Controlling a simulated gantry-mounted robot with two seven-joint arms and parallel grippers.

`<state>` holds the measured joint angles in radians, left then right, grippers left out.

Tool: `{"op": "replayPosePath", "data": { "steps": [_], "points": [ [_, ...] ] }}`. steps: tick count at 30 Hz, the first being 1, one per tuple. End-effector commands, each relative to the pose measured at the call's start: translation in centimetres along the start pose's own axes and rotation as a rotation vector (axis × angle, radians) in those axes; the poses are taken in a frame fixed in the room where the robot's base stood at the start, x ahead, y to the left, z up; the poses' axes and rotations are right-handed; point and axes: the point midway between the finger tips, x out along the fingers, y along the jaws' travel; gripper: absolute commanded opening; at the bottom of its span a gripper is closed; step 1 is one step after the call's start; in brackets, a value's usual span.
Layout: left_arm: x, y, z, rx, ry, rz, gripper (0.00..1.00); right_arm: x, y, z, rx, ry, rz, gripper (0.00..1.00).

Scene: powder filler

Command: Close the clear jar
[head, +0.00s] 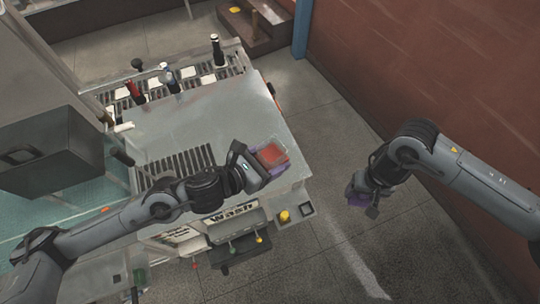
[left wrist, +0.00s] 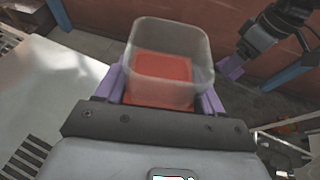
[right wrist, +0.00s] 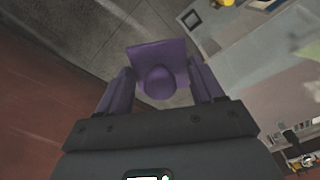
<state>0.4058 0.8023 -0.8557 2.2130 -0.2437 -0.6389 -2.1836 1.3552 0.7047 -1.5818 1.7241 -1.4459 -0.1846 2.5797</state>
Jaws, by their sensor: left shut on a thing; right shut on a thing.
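The clear jar (head: 271,154) is a see-through square container with red content at its bottom. My left gripper (head: 266,162) is shut on it above the right end of the machine's metal top; the jar (left wrist: 168,60) also fills the upper middle of the left wrist view, its top uncovered. My right gripper (right wrist: 160,88) is shut on the round knob of a square purple lid (right wrist: 155,55). In the head view the right gripper (head: 364,198) hangs over the floor, right of the machine, apart from the jar. The lid is mostly hidden there.
The metal worktop (head: 185,122) has slotted grates and several bottles, including a dark one (head: 217,50), at its back. Knobs, including a yellow one (head: 285,215), sit on its front. A red-brown wall (head: 430,60) stands right. Floor between worktop and right arm is clear.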

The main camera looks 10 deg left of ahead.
Motion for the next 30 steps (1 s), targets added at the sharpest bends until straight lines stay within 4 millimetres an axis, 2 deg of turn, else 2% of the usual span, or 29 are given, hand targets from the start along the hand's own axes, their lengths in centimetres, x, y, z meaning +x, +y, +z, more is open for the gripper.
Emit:
{"op": "replayPosePath", "data": {
  "steps": [5,11,14,21,26,30],
  "points": [
    [0.0,0.0,0.1,0.0,-0.001,0.001,0.13,-0.7,-0.9,-0.6,-0.013,0.002,0.0,0.33],
    [0.0,0.0,0.1,-0.001,-0.002,0.001,0.13,-3.5,-4.1,-2.5,-0.062,0.008,0.001,0.33],
    [0.0,0.0,0.1,0.0,-0.002,0.001,0.13,-5.7,-6.5,-3.6,-0.1,0.008,0.002,0.33],
    [0.0,0.0,0.1,0.0,-0.002,0.001,0.13,-12.2,-13.0,-5.7,-0.201,0.009,0.003,0.33],
    [0.0,0.0,0.1,0.0,-0.002,0.001,0.13,-16.8,-17.2,-6.1,-0.266,0.009,0.005,0.33],
    [0.0,0.0,0.1,0.0,-0.002,0.001,0.13,-20.3,-20.5,-5.6,-0.369,0.007,0.004,0.33]
  ]
}}
